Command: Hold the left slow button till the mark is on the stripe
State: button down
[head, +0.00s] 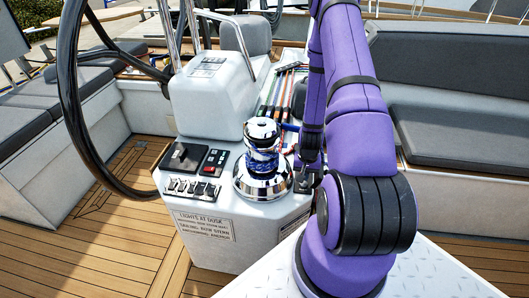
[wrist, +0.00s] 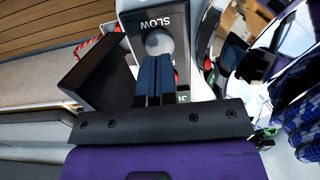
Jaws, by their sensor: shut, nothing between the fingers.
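A round grey button (wrist: 159,42) sits on a panel below the word SLOW in the wrist view. My gripper (wrist: 155,57) is shut and empty, with its dark blue fingertips over the button's lower edge. I cannot tell whether they press it. In the head view my gripper (head: 304,182) is just right of the chrome winch (head: 262,187), and the button is hidden there. Blue line is wrapped round the winch drum (head: 262,155). I cannot make out the mark or the stripe in either view.
A raised black flap (wrist: 97,72) stands left of my fingers in the wrist view. The winch's blue line (wrist: 302,130) is close on the right. In the head view, a panel with a red button (head: 213,162), a row of switches (head: 193,187) and the steering wheel (head: 72,100) lie left.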

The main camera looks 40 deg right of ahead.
jog(key=shift+f, duration=0.6)
dwell(0.3)
jog(key=shift+f, duration=0.35)
jog(key=shift+f, duration=0.4)
jog(key=shift+s, duration=0.1)
dwell(2.2)
notch_tip(320, 180, up, 3)
jog(key=shift+d+f, duration=0.1)
notch_tip(320, 180, up, 6)
dwell(0.5)
dwell(0.5)
